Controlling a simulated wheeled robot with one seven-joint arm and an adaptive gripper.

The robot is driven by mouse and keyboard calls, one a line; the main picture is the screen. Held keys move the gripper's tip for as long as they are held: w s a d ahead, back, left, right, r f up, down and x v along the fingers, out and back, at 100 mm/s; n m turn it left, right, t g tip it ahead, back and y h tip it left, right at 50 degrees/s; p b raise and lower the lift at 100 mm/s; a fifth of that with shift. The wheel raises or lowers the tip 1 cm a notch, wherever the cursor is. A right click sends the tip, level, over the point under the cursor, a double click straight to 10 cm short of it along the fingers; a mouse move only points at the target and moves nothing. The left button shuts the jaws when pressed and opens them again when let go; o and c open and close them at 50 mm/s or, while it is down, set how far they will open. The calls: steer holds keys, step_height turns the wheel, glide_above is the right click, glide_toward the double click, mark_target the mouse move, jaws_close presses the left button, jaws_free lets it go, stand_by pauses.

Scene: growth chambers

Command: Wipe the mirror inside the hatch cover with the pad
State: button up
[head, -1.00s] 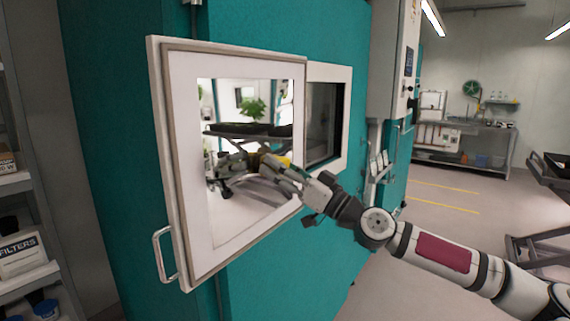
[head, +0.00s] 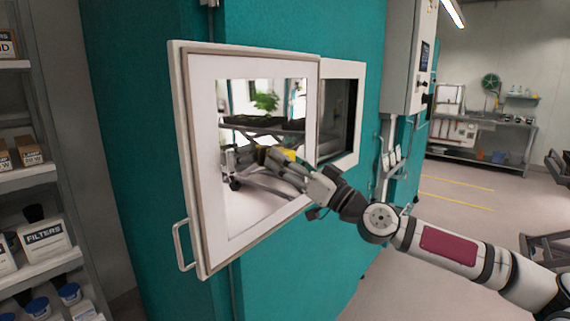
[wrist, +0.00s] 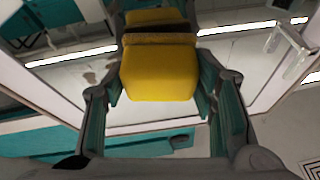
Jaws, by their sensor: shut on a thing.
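The hatch cover (head: 193,190) is swung open, with a white frame around the mirror (head: 250,205). My gripper (head: 283,163) is at the mirror's right half, shut on the yellow pad (head: 289,154). In the wrist view the pad (wrist: 158,75) sits between the two fingers of my gripper (wrist: 158,62). Its reflection shows just beyond its far edge, so it is very near the mirror; I cannot tell whether it touches.
The teal chamber (head: 270,275) stands behind the cover, with its hatch opening (head: 338,115) to the right. The cover's handle (head: 181,245) is at lower left. A shelf with boxes (head: 45,240) stands at far left. The floor on the right is open.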

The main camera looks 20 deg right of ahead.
mark_target(297, 143)
steer(key=shift+w+d+f+b, duration=0.1)
steer(key=shift+w+d+b, duration=0.75)
steer(key=shift+w, duration=0.25)
steer(key=shift+c, duration=1.4)
steer(key=shift+w+d+b, duration=1.2)
steer(key=shift+d+b, duration=0.1)
steer(key=shift+d, duration=0.15)
steer(key=shift+w+d+b, duration=1.2)
steer(key=shift+d+b, duration=0.05)
steer(key=shift+d, duration=0.2)
steer(key=shift+s, duration=0.1)
steer(key=shift+s+a+p, duration=1.2)
steer(key=shift+s, duration=0.1)
steer(key=shift+s+a+r+p, duration=0.1)
steer(key=shift+s+a+p, duration=0.95)
steer(key=shift+a, duration=0.2)
steer(key=shift+s+a+r+p, duration=0.1)
steer(key=shift+s+a+p, duration=0.95)
steer(key=shift+a, duration=0.15)
steer(key=shift+s+a+f+p, duration=0.1)
steer(key=shift+s+a+p, duration=0.2)
steer(key=shift+a, duration=0.15)
steer(key=shift+c, duration=0.2)
steer(key=shift+d, duration=0.1)
